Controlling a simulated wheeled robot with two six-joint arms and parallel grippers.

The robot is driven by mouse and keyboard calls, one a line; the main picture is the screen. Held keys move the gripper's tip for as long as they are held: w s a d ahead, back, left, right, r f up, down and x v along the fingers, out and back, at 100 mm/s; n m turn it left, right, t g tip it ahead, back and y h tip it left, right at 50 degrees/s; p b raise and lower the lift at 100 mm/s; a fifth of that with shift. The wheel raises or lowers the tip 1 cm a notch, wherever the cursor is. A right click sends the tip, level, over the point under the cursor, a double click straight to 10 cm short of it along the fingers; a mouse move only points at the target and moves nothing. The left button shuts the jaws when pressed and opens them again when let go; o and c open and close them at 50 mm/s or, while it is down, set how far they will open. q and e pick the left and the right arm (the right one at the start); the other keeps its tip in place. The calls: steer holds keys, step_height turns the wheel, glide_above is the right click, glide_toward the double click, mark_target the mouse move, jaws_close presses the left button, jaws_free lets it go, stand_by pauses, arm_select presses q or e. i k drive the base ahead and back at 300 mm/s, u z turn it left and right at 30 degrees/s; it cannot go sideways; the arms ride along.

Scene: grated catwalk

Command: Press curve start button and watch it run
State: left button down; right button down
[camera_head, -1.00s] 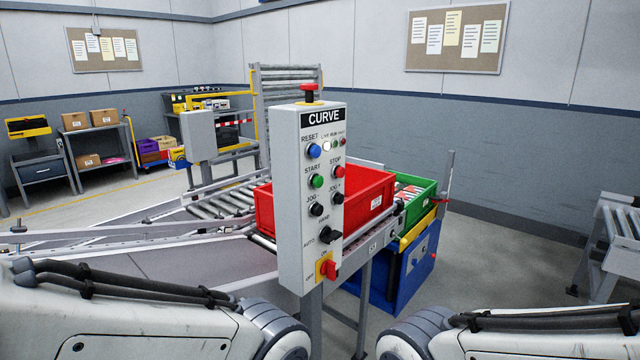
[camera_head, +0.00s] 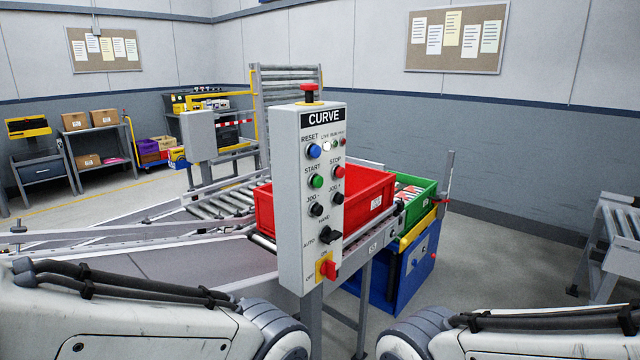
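The grey control box (camera_head: 309,255) labelled CURVE stands upright on a post in the middle of the head view. Its green START button (camera_head: 317,181) sits on the left column, below the blue RESET button (camera_head: 313,151). The red STOP button (camera_head: 339,172) is to its right. A red mushroom button (camera_head: 309,91) tops the box. A small white lamp near the top looks lit. The curve conveyor (camera_head: 170,262) runs behind and left of the box. Both my arms show at the bottom edge, but neither gripper is in view.
A red tote (camera_head: 372,200) sits on the conveyor behind the box, with a green tote (camera_head: 421,204) beyond it. A blue bin (camera_head: 408,275) stands below. Another roller conveyor (camera_head: 620,225) is at the right edge. Floor between them is clear.

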mark_target(317, 181)
steer(key=u, duration=0.05)
steer(key=k, duration=0.5)
steer(key=z, duration=1.8)
steer(key=i, duration=1.05)
steer(key=u, duration=2.35)
